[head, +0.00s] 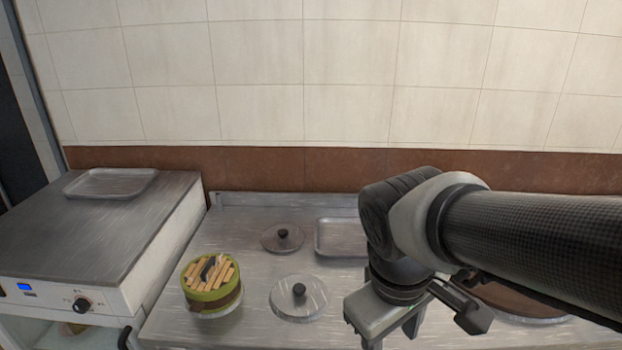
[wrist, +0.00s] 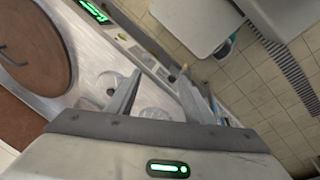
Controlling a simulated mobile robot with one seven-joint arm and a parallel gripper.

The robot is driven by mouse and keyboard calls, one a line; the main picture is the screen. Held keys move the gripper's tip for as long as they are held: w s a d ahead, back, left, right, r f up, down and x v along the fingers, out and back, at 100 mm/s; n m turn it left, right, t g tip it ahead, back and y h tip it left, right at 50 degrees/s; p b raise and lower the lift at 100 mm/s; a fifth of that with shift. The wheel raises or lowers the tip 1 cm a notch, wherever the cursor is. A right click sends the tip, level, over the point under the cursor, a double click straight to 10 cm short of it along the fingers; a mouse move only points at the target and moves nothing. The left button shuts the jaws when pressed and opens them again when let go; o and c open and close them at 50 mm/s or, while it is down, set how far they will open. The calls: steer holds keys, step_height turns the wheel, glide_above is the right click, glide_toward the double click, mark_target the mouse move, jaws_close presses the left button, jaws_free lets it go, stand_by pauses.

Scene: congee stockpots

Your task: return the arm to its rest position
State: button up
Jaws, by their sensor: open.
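My gripper (head: 393,338) hangs at the lower right of the head view, above the front part of the steel counter (head: 240,240). Its fingers stand apart. In the wrist view the fingers (wrist: 160,78) are also apart, with nothing between them. My arm comes in from the right and hides part of the counter behind it.
A tray (head: 338,238) lies behind. A brown round surface (head: 520,298) sits under my arm.

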step_height(320, 180, up, 26)
steer(key=d+m+t+y+p, duration=0.1)
steer(key=m+p, duration=0.5)
steer(key=p, duration=1.3)
steer(key=d+t, duration=0.1)
steer(key=t, duration=0.1)
steer(key=shift+d+r+t+p, duration=0.15)
steer(key=shift+r+t+p, duration=0.15)
steer(key=shift+p, duration=0.1)
steer(key=shift+w, duration=0.1)
